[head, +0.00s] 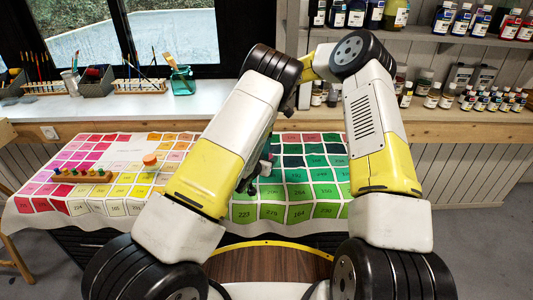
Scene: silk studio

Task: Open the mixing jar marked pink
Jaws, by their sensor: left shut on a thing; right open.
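A small jar (150,163) with an orange lid stands upright on the colour-chart cloth, left of my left arm. I cannot read any mark on it, and no jar clearly marked pink shows. My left arm bends up and over, and its gripper and whatever it holds are hidden behind the arm. My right arm reaches across to the left behind my left elbow. Dark finger-like parts, which look like my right gripper (259,175), show just right of my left arm, low over the green squares. They stand apart and seem empty; the arm partly covers them.
A wooden rack (82,175) with several coloured pegs sits on the left of the cloth (125,209). Behind is a white counter (110,112) with brush holders and a teal jar (182,80). Paint bottles fill shelves at right. The cloth's left half has free room.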

